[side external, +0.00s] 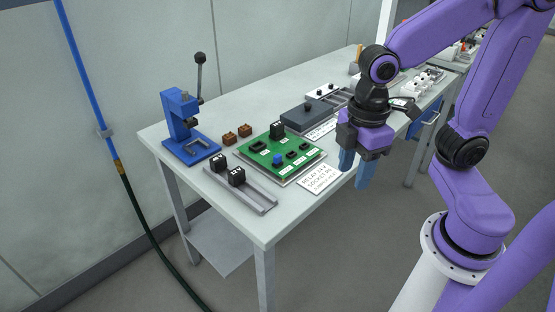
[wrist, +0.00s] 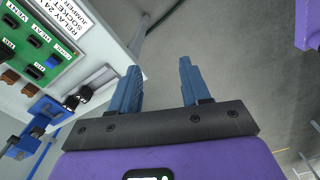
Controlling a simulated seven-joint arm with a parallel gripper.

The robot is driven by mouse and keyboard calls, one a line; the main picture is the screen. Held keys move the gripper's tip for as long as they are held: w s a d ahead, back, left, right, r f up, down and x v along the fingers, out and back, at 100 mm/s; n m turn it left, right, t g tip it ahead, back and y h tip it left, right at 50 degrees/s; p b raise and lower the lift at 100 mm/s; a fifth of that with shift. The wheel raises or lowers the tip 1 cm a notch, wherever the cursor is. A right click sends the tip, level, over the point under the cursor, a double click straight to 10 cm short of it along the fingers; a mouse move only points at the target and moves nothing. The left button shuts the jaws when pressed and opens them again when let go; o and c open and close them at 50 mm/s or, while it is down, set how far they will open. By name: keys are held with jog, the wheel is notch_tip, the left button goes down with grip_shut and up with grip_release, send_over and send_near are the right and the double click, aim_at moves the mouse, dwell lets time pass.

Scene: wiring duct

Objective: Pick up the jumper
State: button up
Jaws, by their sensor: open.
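No part is clearly marked as the jumper, so I cannot tell which one it is. A green board (side external: 281,150) on the table carries a small blue block (side external: 277,161), a tall black block and several black sockets. The blue block also shows in the wrist view (wrist: 52,62), at the left. Two brown blocks (side external: 237,135) lie on the table behind the board. My gripper (side external: 356,172) is open and empty, pointing down beside the table's front edge, right of the board. Its blue fingers stand apart over the floor in the wrist view (wrist: 159,66).
A white label card (side external: 320,179) lies near the front edge. A grey rail (side external: 246,190) with two black blocks is at the left. A blue lever press (side external: 187,130) stands behind it. A dark grey box (side external: 307,115) sits beyond the board.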

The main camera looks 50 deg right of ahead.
jog(key=w+a+r+n, duration=0.1)
jog(key=w, duration=0.8)
jog(key=n, duration=0.3)
send_over(277, 155)
notch_tip(277, 155, down, 12)
jog(key=shift+f, duration=0.1)
jog(key=shift+s+f, duration=0.15)
jog(key=shift+f, duration=2.5)
grip_shut()
